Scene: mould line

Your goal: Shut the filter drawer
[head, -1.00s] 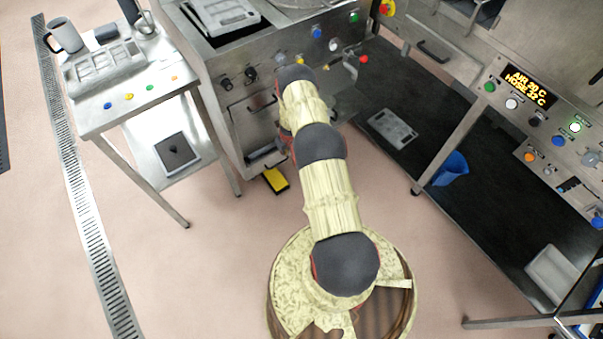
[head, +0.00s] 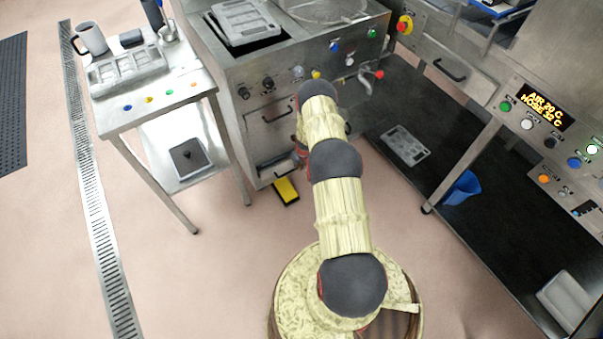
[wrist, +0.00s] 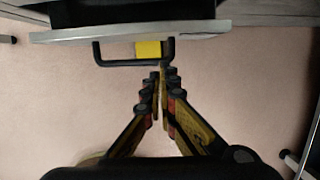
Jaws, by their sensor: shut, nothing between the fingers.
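In the wrist view a drawer stands pulled out, its thin grey front (wrist: 130,32) seen from above with a dark space behind it. A black bar handle (wrist: 112,63) sticks out from that front. My gripper (wrist: 159,72) is shut and empty, its tips close to the right part of the handle; I cannot tell whether they touch. In the head view the low drawer (head: 268,171) is at the bottom of the steel machine (head: 235,75), partly behind my arm. My gripper is hidden there by the arm.
A yellow block (head: 286,190) lies on the floor below the drawer and also shows through the handle in the wrist view (wrist: 148,49). A steel side table (head: 150,110) stands left. A dark-floored bench frame with a blue bucket (head: 462,188) stands right.

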